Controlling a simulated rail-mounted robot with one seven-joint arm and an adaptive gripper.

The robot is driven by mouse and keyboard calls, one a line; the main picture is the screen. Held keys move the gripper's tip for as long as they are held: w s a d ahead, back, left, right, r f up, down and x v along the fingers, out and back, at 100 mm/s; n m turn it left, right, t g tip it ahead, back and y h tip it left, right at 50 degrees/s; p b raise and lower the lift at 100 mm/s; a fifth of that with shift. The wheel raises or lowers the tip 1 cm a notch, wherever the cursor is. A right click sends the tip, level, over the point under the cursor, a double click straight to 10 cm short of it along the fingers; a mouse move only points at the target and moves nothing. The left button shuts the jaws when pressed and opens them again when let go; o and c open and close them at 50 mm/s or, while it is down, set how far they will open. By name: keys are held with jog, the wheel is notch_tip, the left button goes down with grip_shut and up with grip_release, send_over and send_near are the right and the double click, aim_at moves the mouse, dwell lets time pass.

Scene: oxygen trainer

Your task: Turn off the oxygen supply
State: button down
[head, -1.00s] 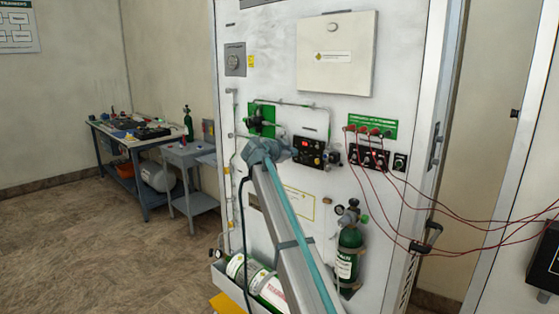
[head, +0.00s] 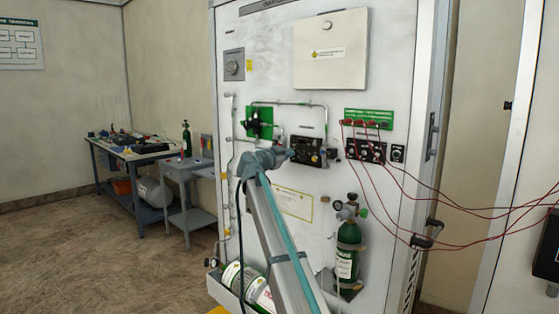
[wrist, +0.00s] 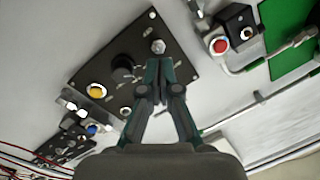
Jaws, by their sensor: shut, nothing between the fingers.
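A black control panel (head: 306,150) is mounted on the white trainer board. In the wrist view the panel (wrist: 112,60) carries a yellow button (wrist: 97,90), a black knob (wrist: 122,68) and a small metal switch (wrist: 158,46). My gripper (wrist: 158,66) is shut and empty, with its tips at the metal switch; I cannot tell if they touch it. In the head view my gripper (head: 288,154) is at the panel's left edge. A dark valve (head: 258,124) sits on a green plate. A green cylinder (head: 350,238) stands at the lower right of the board.
Red wires (head: 400,175) run from a second panel (head: 366,150) across the right side. A lying cylinder (head: 250,285) is at the board's foot. A red button (wrist: 220,46) is right of the panel in the wrist view.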

jog(key=f+b+v, duration=0.2)
jog(key=b+v, duration=0.3)
jog(key=v, duration=0.4)
jog(key=shift+s+a+f+b, duration=0.2)
jog(key=shift+s+a+b, duration=0.05)
jog(key=shift+s+b, duration=0.15)
